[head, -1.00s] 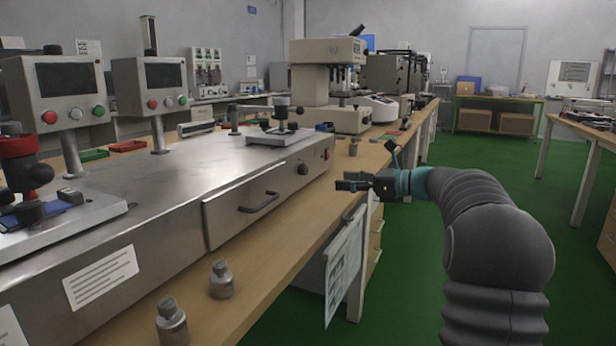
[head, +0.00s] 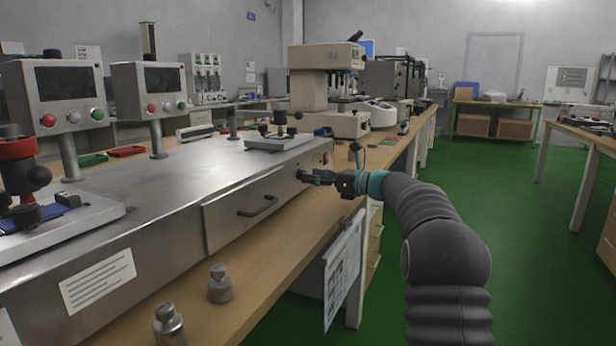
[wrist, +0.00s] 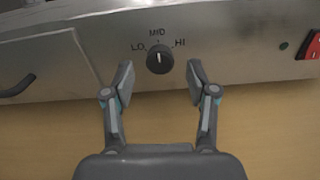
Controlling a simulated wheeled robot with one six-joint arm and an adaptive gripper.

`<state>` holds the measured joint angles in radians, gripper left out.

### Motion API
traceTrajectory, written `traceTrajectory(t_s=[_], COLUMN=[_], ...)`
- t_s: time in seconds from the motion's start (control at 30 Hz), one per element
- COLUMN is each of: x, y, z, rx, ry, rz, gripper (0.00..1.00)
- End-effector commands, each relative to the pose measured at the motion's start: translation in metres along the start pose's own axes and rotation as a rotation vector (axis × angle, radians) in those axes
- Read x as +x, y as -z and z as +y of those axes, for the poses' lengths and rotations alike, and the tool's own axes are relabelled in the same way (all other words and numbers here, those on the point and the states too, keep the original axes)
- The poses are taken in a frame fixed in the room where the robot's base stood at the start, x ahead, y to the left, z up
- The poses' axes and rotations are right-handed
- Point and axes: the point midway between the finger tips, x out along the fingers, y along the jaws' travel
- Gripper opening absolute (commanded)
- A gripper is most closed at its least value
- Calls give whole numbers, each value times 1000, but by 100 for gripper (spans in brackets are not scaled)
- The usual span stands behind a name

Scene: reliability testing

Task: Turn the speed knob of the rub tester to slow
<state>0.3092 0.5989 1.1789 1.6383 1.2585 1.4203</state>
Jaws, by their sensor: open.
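The rub tester (head: 150,200) is a long steel machine on the wooden bench. Its black speed knob (wrist: 160,60) is on the front panel, with LO to its left, MID above and HI to its right. The knob's white mark points up, about at MID. My gripper (wrist: 160,82) is open, with one finger on each side of the knob and clear space between fingers and knob. In the head view my gripper (head: 306,176) is at the right end of the front panel and mostly covers the knob.
A red switch (wrist: 312,45) is right of the knob. A drawer handle (head: 258,206) is to the left. Two metal weights (head: 219,284) stand on the bench front. A paper sheet (head: 342,270) hangs at the bench edge. The green floor at right is clear.

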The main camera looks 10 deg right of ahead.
Motion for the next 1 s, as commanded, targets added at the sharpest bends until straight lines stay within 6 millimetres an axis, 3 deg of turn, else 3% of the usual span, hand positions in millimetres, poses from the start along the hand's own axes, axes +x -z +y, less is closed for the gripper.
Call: traceTrajectory(t_s=[0.2, 0.53, 0.77, 1.0], x=[19, 22, 22, 22], y=[0, 0, 0, 0], z=[0, 0, 0, 0], rx=[-1, -1, -1, -9], ry=[0, 1, 0, 0], rz=[0, 0, 0, 0], gripper=[58, 58, 3, 0])
